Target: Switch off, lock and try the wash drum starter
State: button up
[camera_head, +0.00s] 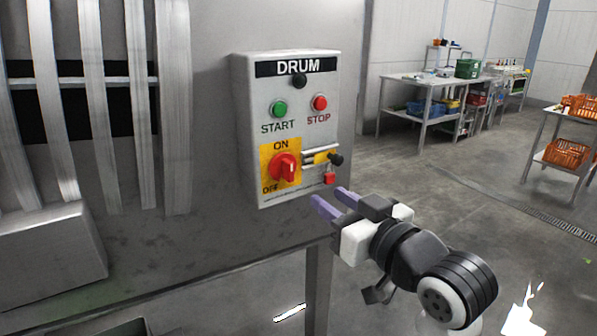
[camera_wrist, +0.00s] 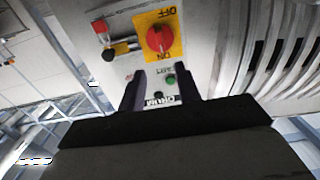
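The drum starter (camera_head: 246,130) is a pale box labelled DRUM on a steel panel. Its red rotary switch (camera_head: 285,168) sits on a yellow plate marked ON above and OFF at lower left. The handle looks roughly upright, towards ON. A green START button (camera_head: 279,109) and red STOP button (camera_head: 320,102) are above. A red padlock (camera_head: 330,178) hangs right of the switch, below a black knob (camera_head: 336,160); whether it is closed cannot be told. My gripper (camera_head: 330,201) is open and empty, below right of the box. The wrist view shows the switch (camera_wrist: 157,38) inverted, beyond the parted fingers (camera_wrist: 160,88).
Steel slats (camera_head: 102,110) and a metal block (camera_head: 50,258) are at the left. A table (camera_head: 400,80) with crates and bottles stands at the back right, and a rack of orange crates (camera_head: 567,153) at far right. The floor right of the panel is clear.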

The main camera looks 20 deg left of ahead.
aim_at(292, 171)
jog(key=p+x, duration=0.3)
jog(key=x, duration=0.9)
jog(key=shift+w+a, duration=0.2)
grip_shut()
